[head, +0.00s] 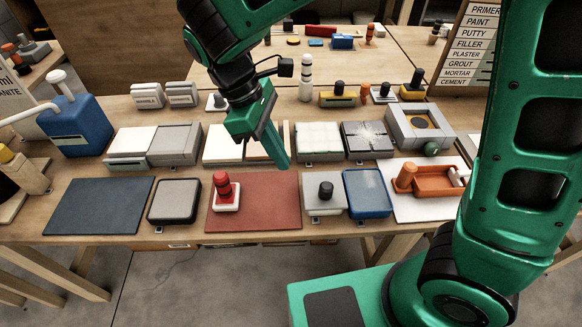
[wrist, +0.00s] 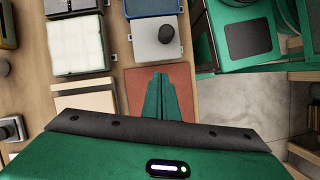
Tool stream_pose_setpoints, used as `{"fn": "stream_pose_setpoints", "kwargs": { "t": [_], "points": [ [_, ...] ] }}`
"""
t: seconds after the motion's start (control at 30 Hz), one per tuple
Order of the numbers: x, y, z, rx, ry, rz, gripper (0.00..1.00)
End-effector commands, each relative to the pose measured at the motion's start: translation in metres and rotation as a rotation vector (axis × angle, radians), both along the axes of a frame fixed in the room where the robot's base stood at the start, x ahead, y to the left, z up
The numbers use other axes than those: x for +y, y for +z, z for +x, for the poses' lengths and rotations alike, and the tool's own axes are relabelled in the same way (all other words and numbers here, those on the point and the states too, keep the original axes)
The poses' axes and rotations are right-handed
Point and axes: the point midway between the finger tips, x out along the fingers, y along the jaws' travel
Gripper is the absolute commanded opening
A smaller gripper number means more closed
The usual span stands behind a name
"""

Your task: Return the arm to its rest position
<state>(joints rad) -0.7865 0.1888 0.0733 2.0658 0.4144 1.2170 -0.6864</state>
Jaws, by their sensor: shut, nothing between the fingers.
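My gripper (head: 281,160) is green and hangs above the workbench (head: 115,225), over the back part of the red mat (head: 278,204). Its fingers are closed together with nothing between them. In the wrist view, my gripper (wrist: 161,78) points toward the red mat (wrist: 182,74), apart from the things around it. My arm comes down from the top of the head view, bent at the wrist. A red knobbed piece on a white base (head: 226,196) stands on the left part of the red mat.
A grey box with a black knob (head: 323,204) and a blue tray (head: 366,196) lie right of the mat. A grey-topped box (head: 176,202) and dark mat (head: 98,207) lie left. White panels (head: 319,141) stand behind. A blue jug (head: 77,127) stands far left.

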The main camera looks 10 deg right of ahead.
Motion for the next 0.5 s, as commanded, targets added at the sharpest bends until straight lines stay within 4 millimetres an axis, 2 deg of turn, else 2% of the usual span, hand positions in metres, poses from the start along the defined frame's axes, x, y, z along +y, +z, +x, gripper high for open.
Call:
{"fn": "stream_pose_setpoints", "kwargs": {
  "t": [0.2,0.5],
  "points": [
    [0.009,0.027,0.005,-0.002,-0.003,0.001,0.0],
    [0.009,0.036,0.006,-0.003,-0.011,0.001,0.0]
  ]
}}
